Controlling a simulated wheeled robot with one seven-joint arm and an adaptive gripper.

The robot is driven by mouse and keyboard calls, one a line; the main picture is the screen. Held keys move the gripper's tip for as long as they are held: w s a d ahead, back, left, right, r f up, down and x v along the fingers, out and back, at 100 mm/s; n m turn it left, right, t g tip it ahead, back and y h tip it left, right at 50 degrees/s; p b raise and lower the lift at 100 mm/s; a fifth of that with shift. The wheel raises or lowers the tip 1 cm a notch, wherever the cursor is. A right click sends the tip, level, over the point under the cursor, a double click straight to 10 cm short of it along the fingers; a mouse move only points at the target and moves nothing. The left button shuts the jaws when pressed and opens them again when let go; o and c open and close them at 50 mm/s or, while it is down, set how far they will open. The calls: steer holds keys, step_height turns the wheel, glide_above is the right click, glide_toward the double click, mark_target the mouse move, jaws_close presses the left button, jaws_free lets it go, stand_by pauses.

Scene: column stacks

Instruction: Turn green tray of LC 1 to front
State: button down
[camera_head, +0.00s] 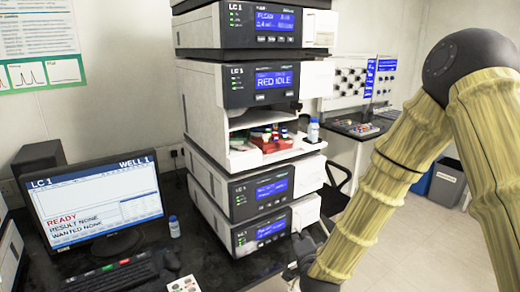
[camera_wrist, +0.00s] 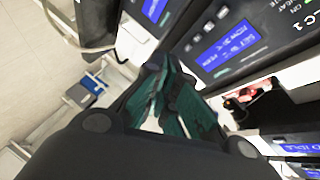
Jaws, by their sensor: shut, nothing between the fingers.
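The LC 1 stack (camera_head: 250,85) stands on the dark bench in the head view. Its open bay, under a display reading RED IDLE, holds a red tray (camera_head: 272,146) at the front. A small bit of green (camera_head: 276,134) shows behind the red; I cannot make out the green tray's full shape. In the wrist view a red part (camera_wrist: 240,97) shows in the bay, and no green tray can be made out. My gripper (camera_wrist: 176,98) has teal fingers, shut and empty, in front of the stack's panels. In the head view it is low beside the stack, mostly hidden by my arm.
A monitor (camera_head: 95,205) reads READY, with a keyboard (camera_head: 110,275) and small bottle (camera_head: 174,227) nearby. Another bench with instruments (camera_head: 365,85) is behind.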

mark_target(260, 98)
steer(key=w+a+r+m+t+h+p, duration=0.1)
steer(key=r+m+t, duration=0.3)
steer(key=r, duration=1.5)
steer(key=w+a+r+m+t+h+p, duration=0.1)
steer(key=w+a+r+m+t+h, duration=0.1)
steer(key=r, duration=1.7)
steer(key=a+m+t, duration=0.1)
steer(key=m+t, duration=0.1)
steer(key=m, duration=0.1)
steer(key=shift+w+a+r+m, duration=0.15)
steer(key=shift+a+r+m, duration=0.1)
steer(key=shift+m, duration=0.15)
steer(key=w+a+p, duration=0.2)
steer(key=w+a, duration=0.3)
steer(key=w, duration=0.2)
steer(key=shift+a, duration=0.1)
